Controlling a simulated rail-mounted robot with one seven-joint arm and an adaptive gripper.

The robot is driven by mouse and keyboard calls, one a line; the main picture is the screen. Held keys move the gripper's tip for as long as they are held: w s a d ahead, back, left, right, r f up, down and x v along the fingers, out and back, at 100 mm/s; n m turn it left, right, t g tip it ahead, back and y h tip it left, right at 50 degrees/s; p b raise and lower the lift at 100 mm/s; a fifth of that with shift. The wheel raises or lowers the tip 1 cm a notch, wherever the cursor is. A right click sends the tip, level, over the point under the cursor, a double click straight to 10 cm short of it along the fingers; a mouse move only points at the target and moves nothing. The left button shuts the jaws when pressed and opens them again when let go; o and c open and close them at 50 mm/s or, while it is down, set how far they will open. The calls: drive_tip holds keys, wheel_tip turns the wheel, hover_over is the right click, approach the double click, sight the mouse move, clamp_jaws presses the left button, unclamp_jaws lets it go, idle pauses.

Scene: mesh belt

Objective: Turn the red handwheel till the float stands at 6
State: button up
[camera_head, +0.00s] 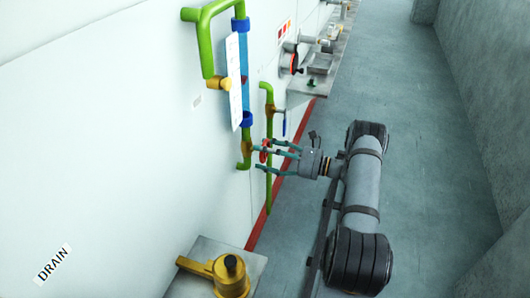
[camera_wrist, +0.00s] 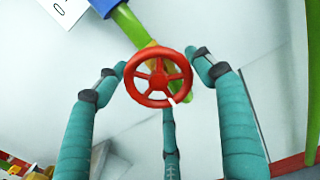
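The red handwheel (camera_wrist: 159,77) faces my wrist camera, with a white mark on its lower right rim. In the head view the handwheel (camera_head: 264,151) sits on the brass valve below the blue gauge tube (camera_head: 244,60). My gripper (camera_head: 262,155) has its three teal fingers spread around the wheel; in the wrist view the gripper (camera_wrist: 160,80) has fingertips left, right and below the rim. Firm contact does not show. A small dark red spot (camera_head: 244,79) beside the white scale plate (camera_head: 234,85) may be the float. The scale is seen nearly edge-on and its numbers cannot be read.
A green pipe (camera_head: 269,190) with a blue-handled valve (camera_head: 285,122) runs close behind my fingers. A yellow valve (camera_head: 229,275) stands on a plate in the foreground. More fittings line the wall farther back. The floor (camera_head: 400,120) to the right is clear.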

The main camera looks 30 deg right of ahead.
drive_tip(key=o, duration=0.3)
drive_tip(key=shift+w+d, duration=0.1)
drive_tip(key=shift+o, duration=0.2)
drive_tip(key=shift+r, duration=0.1)
drive_tip(key=v, duration=1.2)
